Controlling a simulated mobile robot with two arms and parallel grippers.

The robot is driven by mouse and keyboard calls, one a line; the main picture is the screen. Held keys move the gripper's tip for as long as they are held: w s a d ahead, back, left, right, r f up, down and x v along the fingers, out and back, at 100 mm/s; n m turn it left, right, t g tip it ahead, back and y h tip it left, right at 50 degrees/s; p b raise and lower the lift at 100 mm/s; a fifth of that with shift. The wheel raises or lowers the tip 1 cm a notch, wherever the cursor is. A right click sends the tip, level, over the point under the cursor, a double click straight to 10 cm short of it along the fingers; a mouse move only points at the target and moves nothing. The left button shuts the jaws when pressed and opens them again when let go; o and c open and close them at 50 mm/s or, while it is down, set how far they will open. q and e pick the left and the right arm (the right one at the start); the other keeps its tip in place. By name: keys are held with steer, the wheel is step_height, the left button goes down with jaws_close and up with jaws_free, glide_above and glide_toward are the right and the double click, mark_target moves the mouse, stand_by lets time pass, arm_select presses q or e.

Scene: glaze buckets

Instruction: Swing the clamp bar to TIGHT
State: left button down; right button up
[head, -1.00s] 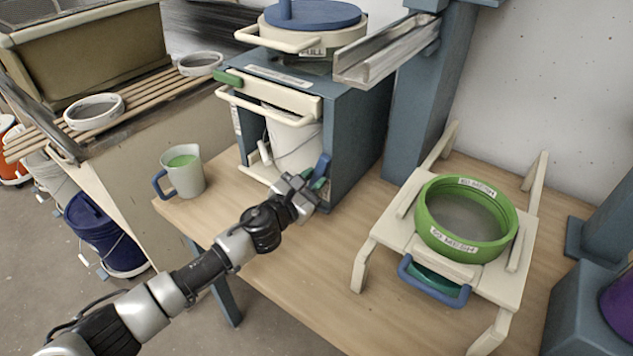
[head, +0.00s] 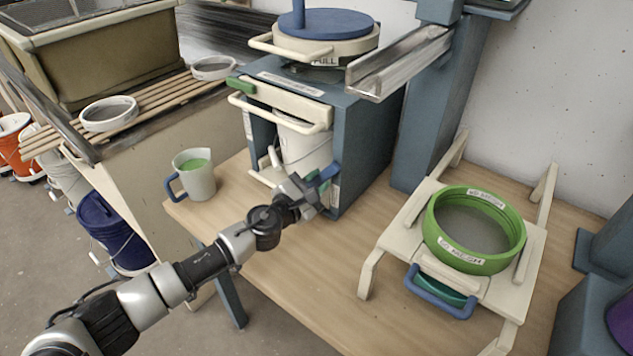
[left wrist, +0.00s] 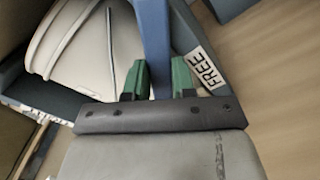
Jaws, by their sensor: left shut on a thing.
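The blue clamp bar (head: 329,173) is at the lower front of the blue-grey press frame (head: 357,140), beside the white bucket (head: 305,152) inside it. My left gripper (head: 318,184) is at the bar. In the left wrist view the clamp bar (left wrist: 154,45) runs between the two green fingertips (left wrist: 155,80), and the gripper is shut on it. I see no TIGHT label. My right gripper is not in view.
A cream handle (head: 280,115) and a metal chute (head: 398,62) are above the gripper. A grey jug (head: 193,176) with green liquid stands on the table to the left. A green sieve ring (head: 474,228) sits on a cream stand at right. Table between is clear.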

arm_select(q)
steer(key=c, duration=0.9)
jaws_free()
steer(key=v, duration=1.1)
steer(key=shift+w+p, duration=0.1)
steer(key=shift+p, duration=0.3)
